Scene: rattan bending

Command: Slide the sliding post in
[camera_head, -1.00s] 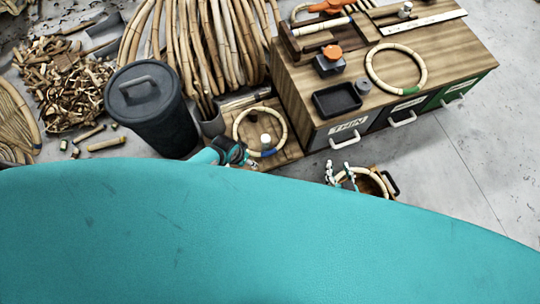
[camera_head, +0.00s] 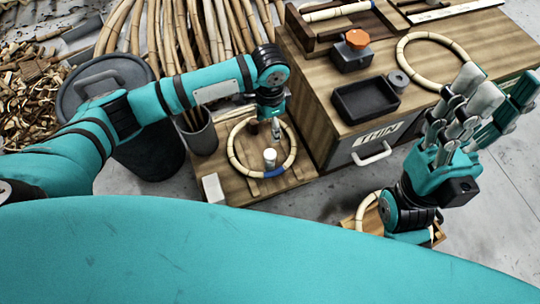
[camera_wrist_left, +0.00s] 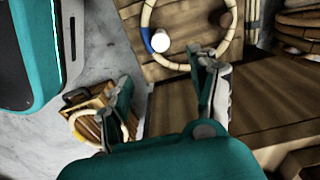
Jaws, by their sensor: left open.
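A short white post (camera_head: 269,157) stands on a low wooden board (camera_head: 238,190), inside a pale segmented ring (camera_head: 234,160) with a blue band. In the left wrist view the post (camera_wrist_left: 161,42) and the ring (camera_wrist_left: 146,14) lie just beyond my fingertips. My left gripper (camera_head: 275,128) points down above the board, behind the post in the head view. In the left wrist view its fingers (camera_wrist_left: 164,68) are spread and empty, apart from the post. My right gripper (camera_head: 492,88) is raised at the right, fingers up, apart and empty.
A lidded dark bin (camera_head: 150,165) stands left. Another ring (camera_head: 366,212) lies low by my right arm.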

